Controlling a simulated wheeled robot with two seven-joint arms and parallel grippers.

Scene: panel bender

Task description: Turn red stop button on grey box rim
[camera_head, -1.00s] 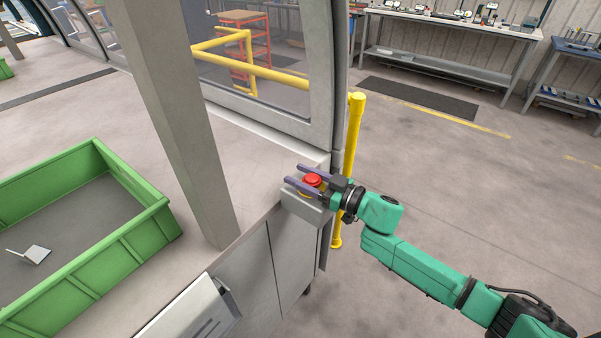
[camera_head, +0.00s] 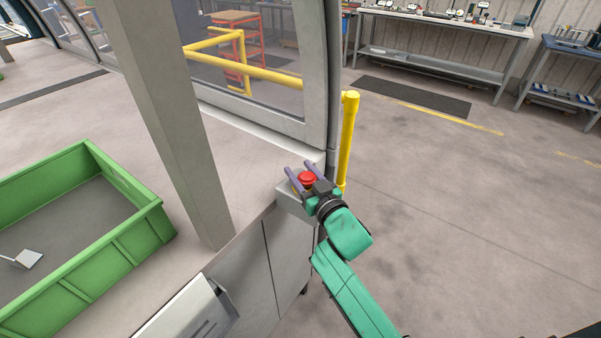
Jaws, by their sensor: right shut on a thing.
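The red stop button (camera_head: 307,177) sits on the grey box (camera_head: 289,203) at the corner of the machine's ledge, near the picture's middle. My right gripper (camera_head: 302,172) is at the button, with one purple finger on each side of it, shut on the button. Its green arm comes up from the lower middle. The gripper's body hides part of the box's right side. My left gripper is not in view.
A grey post (camera_head: 172,115) rises left of the box. A green crate (camera_head: 142,243) with a small light piece in it stands at the left. A yellow post (camera_head: 348,135) stands close behind the gripper. Floor at the right is clear.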

